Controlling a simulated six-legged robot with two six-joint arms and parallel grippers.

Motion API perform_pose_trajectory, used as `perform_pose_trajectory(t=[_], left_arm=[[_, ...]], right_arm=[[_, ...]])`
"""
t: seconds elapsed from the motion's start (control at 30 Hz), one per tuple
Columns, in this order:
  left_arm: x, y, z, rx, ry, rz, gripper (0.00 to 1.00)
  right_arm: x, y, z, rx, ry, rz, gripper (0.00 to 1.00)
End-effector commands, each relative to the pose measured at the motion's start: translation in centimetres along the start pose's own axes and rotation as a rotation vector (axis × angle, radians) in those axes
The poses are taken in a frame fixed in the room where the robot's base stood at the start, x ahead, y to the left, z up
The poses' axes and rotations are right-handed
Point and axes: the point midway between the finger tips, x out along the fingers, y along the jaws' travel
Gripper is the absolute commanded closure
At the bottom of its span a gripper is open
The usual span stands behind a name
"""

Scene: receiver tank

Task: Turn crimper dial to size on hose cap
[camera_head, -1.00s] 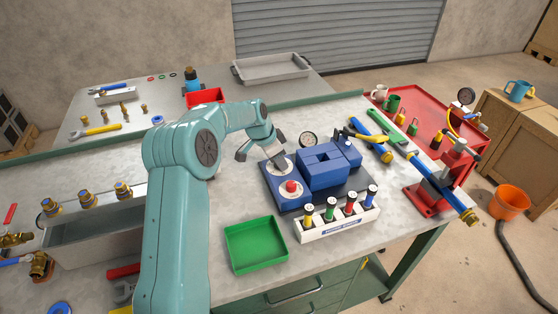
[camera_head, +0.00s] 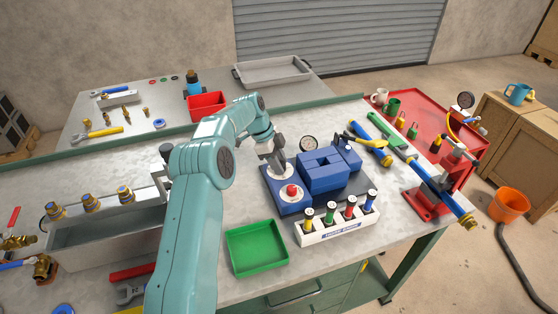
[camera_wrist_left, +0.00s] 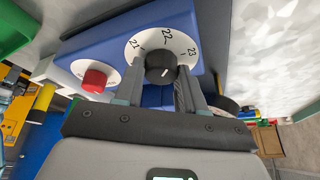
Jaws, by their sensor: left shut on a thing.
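The blue crimper (camera_head: 325,172) stands on the grey bench, with a round white dial plate on its left part. In the left wrist view the dial plate (camera_wrist_left: 184,40) shows 21, 22 and 23 around a black dial knob (camera_wrist_left: 160,66) with a short white mark. My left gripper (camera_head: 277,165) comes down onto the dial; in the wrist view its fingers (camera_wrist_left: 162,76) are shut on the knob from both sides. A white rack (camera_head: 338,226) in front holds several pieces with coloured caps. No size on a cap is readable. My right gripper is not in view.
A red button (camera_head: 292,190) sits close to the dial on the crimper. A green tray (camera_head: 256,246) lies in front to the left. Hoses (camera_head: 395,145) lie to the right, near a red vise-like stand (camera_head: 428,201).

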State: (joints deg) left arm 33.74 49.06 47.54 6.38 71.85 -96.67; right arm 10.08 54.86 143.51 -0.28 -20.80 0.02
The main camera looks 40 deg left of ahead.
Motion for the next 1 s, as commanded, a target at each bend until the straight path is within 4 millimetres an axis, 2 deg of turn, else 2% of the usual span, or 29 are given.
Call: perform_pose_trajectory(t=[0.03,0.5,0.53,0.6,0.87,1.0], left_arm=[[-0.53,-0.32,0.01,0.007,-0.002,-0.012,0.91],[-0.57,-0.36,0.04,0.019,-0.002,-0.01,0.91],[-0.57,-0.36,0.04,0.019,-0.002,-0.01,0.54],[-0.51,-0.33,0.03,0.019,-0.002,-0.009,0.36],[-0.26,-0.17,0.02,0.018,-0.001,0.0,0.36],[-1.11,-0.23,0.05,0.018,-0.001,-0.003,0.36]], right_arm=[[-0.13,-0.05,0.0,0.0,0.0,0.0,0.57],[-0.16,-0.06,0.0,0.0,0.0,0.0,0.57],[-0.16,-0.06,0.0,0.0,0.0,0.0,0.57],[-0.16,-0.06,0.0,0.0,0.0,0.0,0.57],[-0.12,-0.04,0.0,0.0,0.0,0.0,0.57],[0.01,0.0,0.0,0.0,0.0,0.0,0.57]])
